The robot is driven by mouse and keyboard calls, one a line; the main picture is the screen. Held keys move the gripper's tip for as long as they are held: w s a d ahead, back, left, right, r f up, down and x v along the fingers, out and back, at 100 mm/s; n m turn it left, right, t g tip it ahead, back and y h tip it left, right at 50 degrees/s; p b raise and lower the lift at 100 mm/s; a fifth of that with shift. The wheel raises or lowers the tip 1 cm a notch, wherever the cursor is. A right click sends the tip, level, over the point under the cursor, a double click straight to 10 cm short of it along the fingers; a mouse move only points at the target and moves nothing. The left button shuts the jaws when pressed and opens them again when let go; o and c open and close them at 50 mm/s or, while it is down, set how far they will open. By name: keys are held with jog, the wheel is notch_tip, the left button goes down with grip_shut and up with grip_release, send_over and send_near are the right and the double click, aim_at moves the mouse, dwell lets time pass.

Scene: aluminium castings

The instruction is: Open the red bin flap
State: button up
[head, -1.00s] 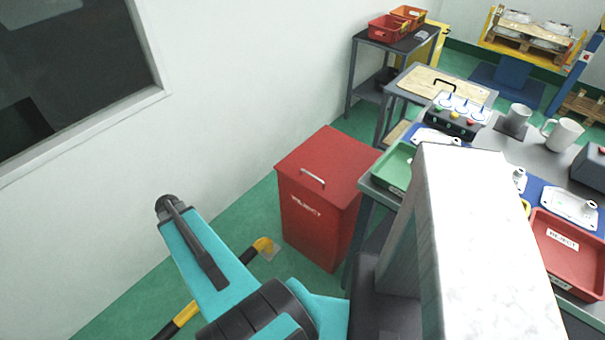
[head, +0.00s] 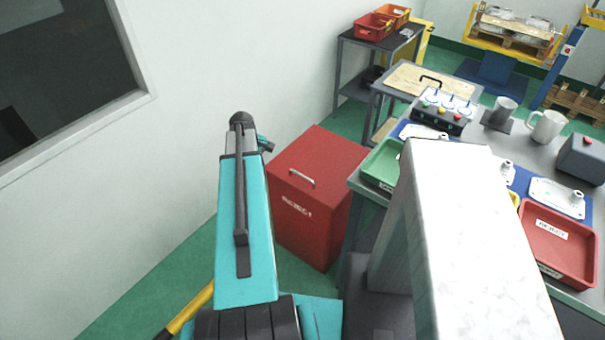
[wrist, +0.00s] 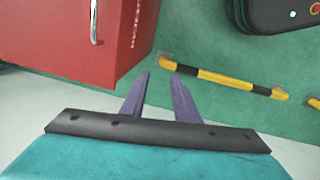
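The red bin (head: 305,232) stands on the green floor by the white wall, with REJECT lettering on its front. Its flap (head: 340,153) is closed on top, with a silver handle (head: 302,178) near the front edge. In the wrist view the flap (wrist: 45,35) and its handle (wrist: 94,22) show at upper left, beside the lettered front. My gripper (wrist: 160,74) is open and empty; its two dark fingers are apart, with green floor behind them. It is not touching the handle. In the head view my arm stands left of the bin, and the fingers cannot be made out.
A workbench with a green tray (head: 382,167) and a red tray (head: 560,249) stands close to the bin's right. A yellow and black floor rail (wrist: 225,80) shows in the wrist view. A window (head: 60,80) is in the wall at left.

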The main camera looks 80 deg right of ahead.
notch_tip(320, 180, up, 7)
jog(key=m, duration=0.1)
send_over(303, 176)
jog(key=w+a, duration=0.1)
jog(key=a, duration=0.2)
jog(key=shift+w+d+h, duration=0.1)
jog(key=shift+w+h, duration=0.05)
jog(key=shift+h, duration=0.25)
jog(key=shift+f, duration=0.15)
jog(key=shift+s+d+f+p, duration=0.2)
jog(key=shift+d+f+p, duration=0.25)
jog(key=shift+f, duration=1.75)
jog(key=shift+s+d+f+p, duration=0.2)
jog(key=shift+d+f+p, duration=0.15)
jog(key=shift+f, duration=1.9)
jog(key=shift+s+d+f+p, duration=0.2)
jog(key=shift+d+f+p, duration=0.25)
jog(key=shift+f, duration=1.75)
jog(key=shift+a, duration=0.1)
grip_shut()
